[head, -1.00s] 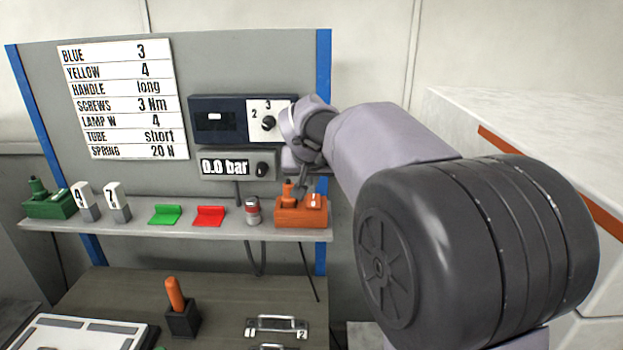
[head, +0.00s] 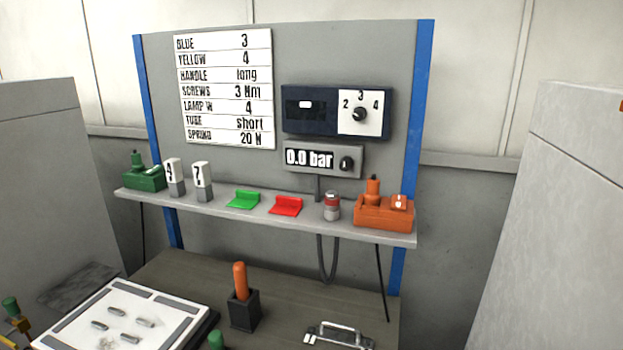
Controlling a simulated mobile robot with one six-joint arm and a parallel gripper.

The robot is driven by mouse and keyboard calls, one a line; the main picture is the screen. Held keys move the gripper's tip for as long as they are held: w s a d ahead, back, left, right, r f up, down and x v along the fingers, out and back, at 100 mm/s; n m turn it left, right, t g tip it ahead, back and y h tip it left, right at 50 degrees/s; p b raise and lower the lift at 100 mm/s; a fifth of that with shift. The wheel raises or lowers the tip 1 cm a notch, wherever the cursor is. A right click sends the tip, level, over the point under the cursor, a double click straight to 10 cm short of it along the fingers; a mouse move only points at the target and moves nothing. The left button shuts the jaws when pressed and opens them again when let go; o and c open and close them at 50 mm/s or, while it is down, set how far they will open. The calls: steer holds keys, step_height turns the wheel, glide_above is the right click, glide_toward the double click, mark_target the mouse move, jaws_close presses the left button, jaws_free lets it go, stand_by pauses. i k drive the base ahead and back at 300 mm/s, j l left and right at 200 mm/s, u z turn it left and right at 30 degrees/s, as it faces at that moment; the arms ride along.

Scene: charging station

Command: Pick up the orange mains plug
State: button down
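An orange mains plug (head: 373,190) stands upright in the left part of an orange socket block (head: 383,217), at the right end of the grey shelf. A small orange switch piece with a pale mark (head: 399,202) sits on the block's right part. My gripper and arm are not in the head view, so whether the gripper is open or shut does not show.
The shelf (head: 240,213) also carries a green block with plug (head: 144,175), two numbered posts (head: 203,184), green (head: 243,200) and red (head: 286,206) pieces and a small can (head: 332,207). Below stand an orange-handled tool (head: 240,281) and a white tray (head: 80,318).

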mark_target(372, 197)
steer(key=i+j+z, duration=0.1)
steer(key=j+z, duration=0.65)
steer(key=j, duration=0.25)
